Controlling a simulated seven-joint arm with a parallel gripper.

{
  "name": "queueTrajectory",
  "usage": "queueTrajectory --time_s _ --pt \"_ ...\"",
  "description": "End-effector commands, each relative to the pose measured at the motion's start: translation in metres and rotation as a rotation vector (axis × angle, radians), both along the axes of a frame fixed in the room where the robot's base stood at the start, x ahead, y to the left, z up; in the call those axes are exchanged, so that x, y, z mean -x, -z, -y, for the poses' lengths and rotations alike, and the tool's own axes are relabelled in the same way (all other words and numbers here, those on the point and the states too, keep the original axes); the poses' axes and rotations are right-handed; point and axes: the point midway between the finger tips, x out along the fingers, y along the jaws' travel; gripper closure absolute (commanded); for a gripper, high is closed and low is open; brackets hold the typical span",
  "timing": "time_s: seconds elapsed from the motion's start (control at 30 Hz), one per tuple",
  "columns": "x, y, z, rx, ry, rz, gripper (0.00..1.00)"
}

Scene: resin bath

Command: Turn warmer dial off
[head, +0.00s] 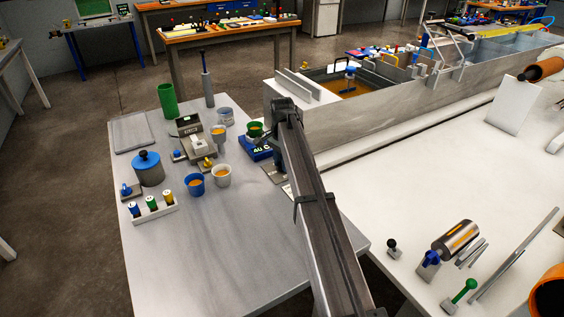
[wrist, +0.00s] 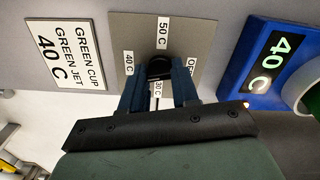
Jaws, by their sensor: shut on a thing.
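In the wrist view, a grey dial plate (wrist: 207,32) carries the labels 50 C, 40 C, 30 C and OFF. A round black dial (wrist: 158,66) sits at its middle. My gripper (wrist: 159,82) has its two blue fingers closed on either side of the dial. The fingers and the dark palm cover part of the dial, so I cannot tell which label it points at. The blue warmer (wrist: 236,68) beside the plate has a display reading 40 C. In the head view, the warmer (head: 256,153) stands at the right of the grey table, and my arm hides the fingers and dial.
A sign (wrist: 66,50) reads GREEN CUP, GREEN JET, 40 C. A green cup (head: 255,130) stands on the warmer. A blue cup (head: 195,184) and a white cup (head: 221,175) stand to the left. A metal tank wall (head: 350,125) rises behind. The table's front is clear.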

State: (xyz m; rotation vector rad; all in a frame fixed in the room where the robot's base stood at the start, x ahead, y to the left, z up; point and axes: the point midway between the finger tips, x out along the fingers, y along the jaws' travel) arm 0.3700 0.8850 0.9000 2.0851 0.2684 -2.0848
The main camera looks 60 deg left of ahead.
Motion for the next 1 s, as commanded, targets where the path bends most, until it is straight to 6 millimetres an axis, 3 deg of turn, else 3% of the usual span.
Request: queueTrajectory --time_s 1.0 --pt "0.0000 -0.0001 0.0000 0.000 -0.964 0.000 1.00"
